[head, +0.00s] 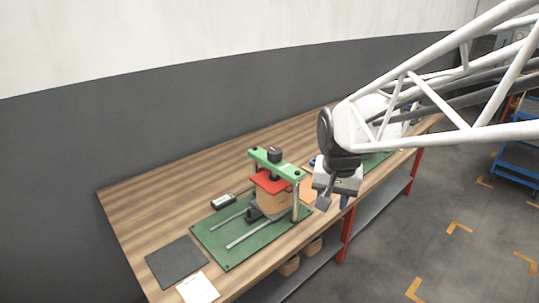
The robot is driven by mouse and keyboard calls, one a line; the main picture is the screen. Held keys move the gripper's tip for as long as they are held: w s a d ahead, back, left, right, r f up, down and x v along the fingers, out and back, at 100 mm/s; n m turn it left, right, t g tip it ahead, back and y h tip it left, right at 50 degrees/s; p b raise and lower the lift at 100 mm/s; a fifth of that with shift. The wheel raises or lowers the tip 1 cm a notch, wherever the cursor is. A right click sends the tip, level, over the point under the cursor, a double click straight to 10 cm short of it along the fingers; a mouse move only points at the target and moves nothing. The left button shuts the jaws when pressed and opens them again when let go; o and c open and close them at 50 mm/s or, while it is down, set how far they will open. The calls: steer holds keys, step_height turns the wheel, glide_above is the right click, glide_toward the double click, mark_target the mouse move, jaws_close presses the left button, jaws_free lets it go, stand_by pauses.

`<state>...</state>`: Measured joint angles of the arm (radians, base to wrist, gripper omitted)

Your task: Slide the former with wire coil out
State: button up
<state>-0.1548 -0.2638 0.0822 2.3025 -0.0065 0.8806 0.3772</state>
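The tan former with wire coil (272,203) sits in the press on the green base plate (213,240). A red plate (272,181) lies on top of it, under the press's green crossbar (279,164) with a black knob. The crossbar stands on metal posts. Two metal rails (245,236) run from the former toward the lower left. My gripper (334,203) hangs right of the press, near the table's front edge, apart from the former. Its fingers look spread, with nothing seen between them. Winding detail on the former is too small to tell.
The wooden table (150,205) has clear room at the back left. A dark mat (175,262), a white sheet (198,288) and a small black device (223,201) lie near the press. Another green plate (376,161) is partly behind my arm. Boxes (289,266) sit on the lower shelf.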

steer(key=w+a+f+m, duration=0.2)
steer(key=w+a+f, duration=0.4)
steer(key=w+a, duration=0.5)
steer(key=m+g, duration=0.1)
steer(key=g, duration=0.1)
glide_above(249, 209)
step_height(249, 209, down, 12)
steer(key=shift+s+r, duration=0.1)
steer(key=shift+r, duration=0.15)
steer(key=shift+f, duration=0.2)
steer(key=shift+f, duration=3.75)
jaws_close()
